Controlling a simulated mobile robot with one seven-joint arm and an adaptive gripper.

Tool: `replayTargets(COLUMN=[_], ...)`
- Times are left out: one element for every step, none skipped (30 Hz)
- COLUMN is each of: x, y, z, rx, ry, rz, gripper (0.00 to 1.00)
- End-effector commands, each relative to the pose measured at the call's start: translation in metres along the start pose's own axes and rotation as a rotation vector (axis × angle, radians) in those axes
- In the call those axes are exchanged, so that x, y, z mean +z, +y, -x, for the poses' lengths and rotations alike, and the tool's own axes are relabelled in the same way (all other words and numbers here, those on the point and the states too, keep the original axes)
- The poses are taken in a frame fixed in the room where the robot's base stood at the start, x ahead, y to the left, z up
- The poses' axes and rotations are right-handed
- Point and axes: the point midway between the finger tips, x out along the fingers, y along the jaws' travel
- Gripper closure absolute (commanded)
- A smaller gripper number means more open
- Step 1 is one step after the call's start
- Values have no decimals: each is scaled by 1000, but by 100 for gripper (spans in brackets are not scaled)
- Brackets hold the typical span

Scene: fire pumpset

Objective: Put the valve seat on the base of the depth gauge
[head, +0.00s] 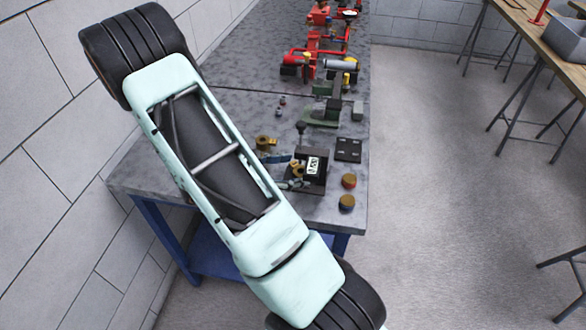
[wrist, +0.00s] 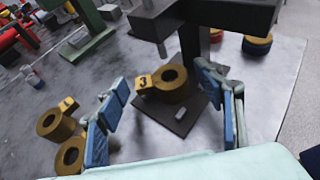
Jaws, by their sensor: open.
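The depth gauge (head: 313,167) is a dark stand with a small lit display, near the front of the bench. Its dark base plate (wrist: 183,122) and column show in the wrist view. A brass ring-shaped valve seat with a yellow tag marked 3 (wrist: 170,84) appears on the base, beside the column; its underside contact is hidden. It also shows in the head view (head: 296,168). My gripper (wrist: 162,82) is open, its blue pads on either side of this valve seat with visible gaps. In the head view my arm hides part of the bench around the gripper (head: 281,171).
More brass rings (wrist: 57,122) lie left of the gripper. Two round brass-topped pieces, one red (head: 348,181) and one blue (head: 346,202), stand right of the gauge. A black plate (head: 348,149) lies behind them. Green and red equipment (head: 322,113) stands farther back.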

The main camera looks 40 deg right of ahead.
Motion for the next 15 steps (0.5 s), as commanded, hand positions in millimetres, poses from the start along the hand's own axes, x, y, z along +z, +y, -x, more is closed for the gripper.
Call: replayTargets(x=[2,1,0,1,1,0,1,0,0,1,0,0,0,0,1], y=[1,1,1,2,2,2,2,2,2,1,1,1,1,1,1], z=[4,8,14,20,25,34,41,48,57,64,70,78,84,90,97], rx=[2,4,4,5,5,6,6,6,6,6,5,6,4,4,4], ry=[1,1,1,0,1,2,1,1,2,1,2,0,1,2,1], rz=[0,-1,-1,-1,-1,-1,-2,-2,-1,-1,-2,-1,-1,0,-1], gripper=[38,38,38,38,38,38,38,38,38,38,38,38,38,38,38])
